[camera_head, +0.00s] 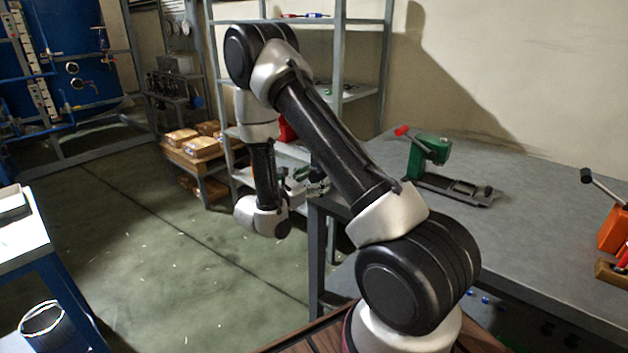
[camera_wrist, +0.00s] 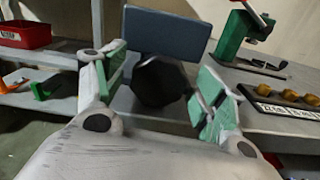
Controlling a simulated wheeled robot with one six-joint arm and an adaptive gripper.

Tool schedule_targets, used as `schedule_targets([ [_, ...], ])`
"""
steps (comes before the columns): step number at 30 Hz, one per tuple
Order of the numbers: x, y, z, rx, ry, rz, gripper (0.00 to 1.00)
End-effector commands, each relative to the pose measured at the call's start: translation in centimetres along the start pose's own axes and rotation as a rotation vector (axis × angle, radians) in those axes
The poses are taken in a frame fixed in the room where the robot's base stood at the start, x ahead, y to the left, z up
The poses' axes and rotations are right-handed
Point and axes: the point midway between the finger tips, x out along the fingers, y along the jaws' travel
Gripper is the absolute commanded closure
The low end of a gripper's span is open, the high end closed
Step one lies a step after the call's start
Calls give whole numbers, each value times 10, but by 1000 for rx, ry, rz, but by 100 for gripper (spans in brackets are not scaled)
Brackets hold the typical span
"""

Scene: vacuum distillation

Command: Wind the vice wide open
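A blue-grey block (camera_wrist: 168,30), which looks like the vice, stands at the bench edge in the wrist view. A dark, many-sided round knob (camera_wrist: 160,80) faces me in front of it. My gripper (camera_wrist: 163,78) is open, with one green-padded finger on each side of the knob. I cannot tell whether the fingers touch it. In the head view my gripper (camera_head: 308,181) is at the left end of the grey bench (camera_head: 540,200), and my arm hides most of the vice there. The vice's jaw gap is not visible.
A green press with a red-tipped lever (camera_head: 428,150) stands on the bench. An orange tool (camera_head: 613,230) is at the right. A tray with several brass-coloured pieces (camera_wrist: 285,108) lies right of my gripper. A shelf with a red bin (camera_wrist: 25,35) is at the left.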

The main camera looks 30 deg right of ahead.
Motion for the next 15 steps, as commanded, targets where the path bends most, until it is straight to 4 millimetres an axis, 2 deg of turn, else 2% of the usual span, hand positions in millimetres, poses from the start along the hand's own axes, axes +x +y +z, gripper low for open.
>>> schedule_targets([
  [1,0,0,0,0,0,0,42],
  [6,0,0,0,0,0,0,71],
  [11,0,0,0,-25,0,0,71],
  [15,0,1,0,-158,0,0,71],
])
